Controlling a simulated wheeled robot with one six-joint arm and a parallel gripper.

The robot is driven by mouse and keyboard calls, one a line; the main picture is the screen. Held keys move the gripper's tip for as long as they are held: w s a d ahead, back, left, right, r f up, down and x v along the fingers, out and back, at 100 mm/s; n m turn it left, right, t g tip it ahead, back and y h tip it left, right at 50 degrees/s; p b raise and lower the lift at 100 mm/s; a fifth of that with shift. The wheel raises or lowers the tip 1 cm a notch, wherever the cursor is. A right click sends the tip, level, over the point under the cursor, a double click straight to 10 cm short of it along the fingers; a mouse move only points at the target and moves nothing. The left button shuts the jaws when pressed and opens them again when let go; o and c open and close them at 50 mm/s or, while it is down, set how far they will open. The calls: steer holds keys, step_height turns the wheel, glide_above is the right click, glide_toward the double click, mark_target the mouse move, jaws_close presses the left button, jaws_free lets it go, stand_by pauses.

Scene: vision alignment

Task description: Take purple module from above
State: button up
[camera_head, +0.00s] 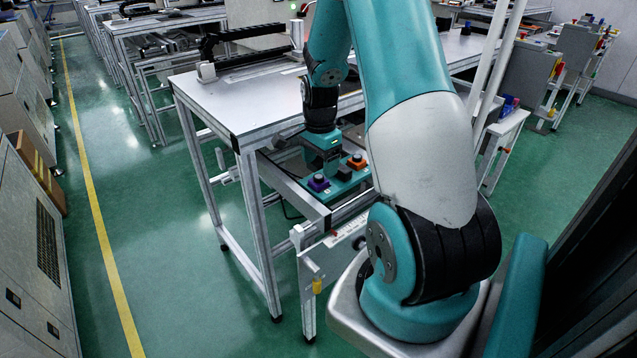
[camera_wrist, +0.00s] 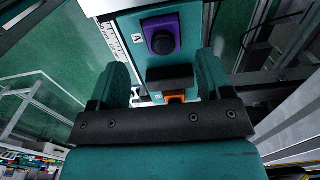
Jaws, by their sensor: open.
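The purple module (camera_head: 319,184) has a square purple base with a round black knob. It sits on a teal plate (camera_wrist: 187,52) and shows at the top of the wrist view (camera_wrist: 175,47). My gripper (camera_head: 324,165) points down over the plate, close to the modules. In the wrist view my gripper (camera_wrist: 163,68) is open, with its two fingers apart and nothing held. The purple module appears beyond the fingertips, not between them. The exact height gap cannot be told.
A metal-framed workbench (camera_head: 245,98) stands behind the plate. Green floor (camera_head: 150,200) lies open at the left.

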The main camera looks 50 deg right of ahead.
mark_target(319, 176)
steer(key=f, duration=0.5)
steer(key=shift+w+f+p, duration=0.15)
steer(key=shift+w+p, duration=0.05)
steer(key=shift+p, duration=0.15)
steer(key=c, duration=1)
